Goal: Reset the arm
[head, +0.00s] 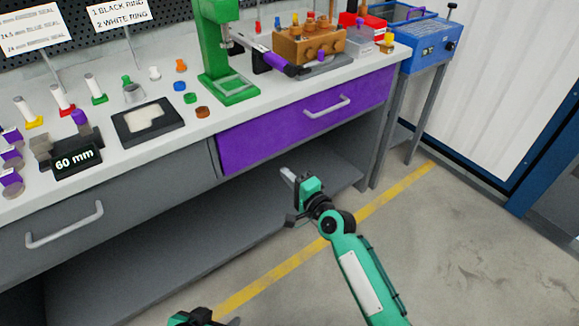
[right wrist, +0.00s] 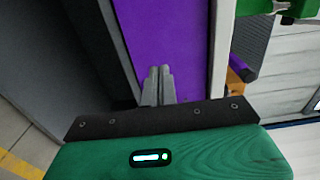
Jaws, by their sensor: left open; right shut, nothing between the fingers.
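My right arm (head: 352,262) is green with black joints and reaches up from the bottom right in the head view. Its gripper (head: 287,174) is in front of the bench, below the purple drawer (head: 310,118). In the right wrist view the two grey fingers (right wrist: 158,72) lie together with nothing between them, the purple drawer front behind them. My left gripper (head: 200,318) shows only partly at the bottom edge of the head view, low over the floor and away from the bench. It is open, its fingers mostly cut off.
The bench top (head: 215,118) carries a green press (head: 222,50), a brown block (head: 310,45), a black tray (head: 147,124) and a "60 mm" display (head: 77,160). A blue machine (head: 430,45) stands at right. The floor (head: 460,240) is clear.

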